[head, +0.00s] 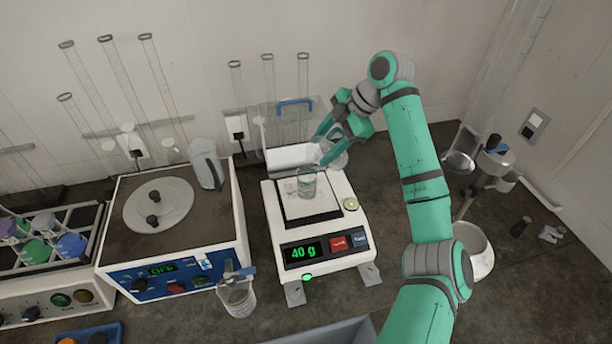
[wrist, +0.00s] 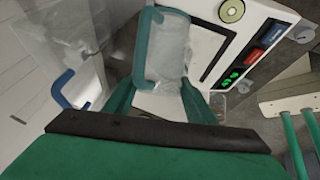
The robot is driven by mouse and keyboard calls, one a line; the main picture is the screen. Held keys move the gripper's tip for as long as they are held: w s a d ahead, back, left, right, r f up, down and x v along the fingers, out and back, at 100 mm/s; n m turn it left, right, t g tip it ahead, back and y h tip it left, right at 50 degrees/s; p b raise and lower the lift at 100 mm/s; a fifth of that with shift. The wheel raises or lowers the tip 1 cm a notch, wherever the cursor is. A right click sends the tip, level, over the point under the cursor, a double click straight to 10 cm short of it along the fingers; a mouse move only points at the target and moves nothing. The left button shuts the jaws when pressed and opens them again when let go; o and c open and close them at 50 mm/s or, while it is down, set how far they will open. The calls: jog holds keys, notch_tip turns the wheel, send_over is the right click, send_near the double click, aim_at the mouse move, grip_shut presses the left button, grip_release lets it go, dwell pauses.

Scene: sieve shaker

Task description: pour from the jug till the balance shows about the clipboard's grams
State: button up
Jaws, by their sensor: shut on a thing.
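The balance (head: 345,229) stands on the bench, and its green display reads 40 g. A clear glass beaker (head: 307,183) stands on its pan, with pale contents low inside. My gripper (head: 335,138) is behind the pan, above the back of the balance, shut on the jug. The jug (head: 337,158) is translucent and partly hidden by the jaws. In the wrist view the jug (wrist: 170,42) shows a teal handle and lies over the balance. Its exact tilt and any stream are not clear. No clipboard figure can be read.
A clear box with a blue handle (head: 294,104) stands behind the balance. At left is a blue-fronted machine (head: 225,190) with a round lid, a pale jug (head: 206,164) at its back corner. Another clear vessel (head: 239,297) stands front left. A mortar-like white bowl (head: 480,255) is at right.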

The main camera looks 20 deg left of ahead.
jog(key=shift+d+r, duration=0.1)
jog(key=shift+d, duration=0.2)
jog(key=shift+p, duration=0.3)
jog(key=shift+s+a, duration=0.1)
jog(key=shift+a, duration=0.25)
jog(key=shift+t, duration=0.3)
jog(key=shift+d+h+p, duration=0.15)
jog(key=shift+h+p, duration=0.15)
jog(key=shift+f, duration=0.2)
dwell(0.5)
